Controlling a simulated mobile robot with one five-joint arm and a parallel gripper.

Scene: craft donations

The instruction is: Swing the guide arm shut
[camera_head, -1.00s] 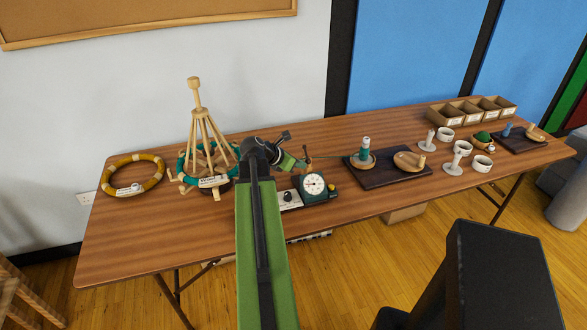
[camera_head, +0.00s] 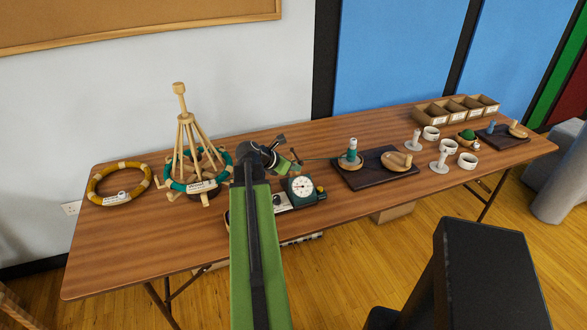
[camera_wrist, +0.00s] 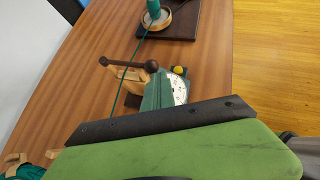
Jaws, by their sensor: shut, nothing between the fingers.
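The green meter (camera_head: 301,187) with a white round dial stands on the table, partly behind my arm. In the wrist view the meter (camera_wrist: 166,92) shows beside a wooden part. A dark rod with ball ends, apparently the guide arm (camera_wrist: 128,65), lies across above that wooden part. A teal strand (camera_wrist: 131,68) runs past the rod toward a teal cone (camera_wrist: 153,12). I cannot tell whether the strand sits under or over the rod. My gripper (camera_head: 297,168) is shut and empty, just above and left of the dial. I cannot tell whether it touches the guide arm.
A wooden swift (camera_head: 186,130) with a teal skein stands left of the meter, and a mustard ring (camera_head: 119,184) lies farther left. A dark tray (camera_head: 368,176) holds the cone and a wooden dish. Cups and boxes stand farther right. The table front is mostly clear.

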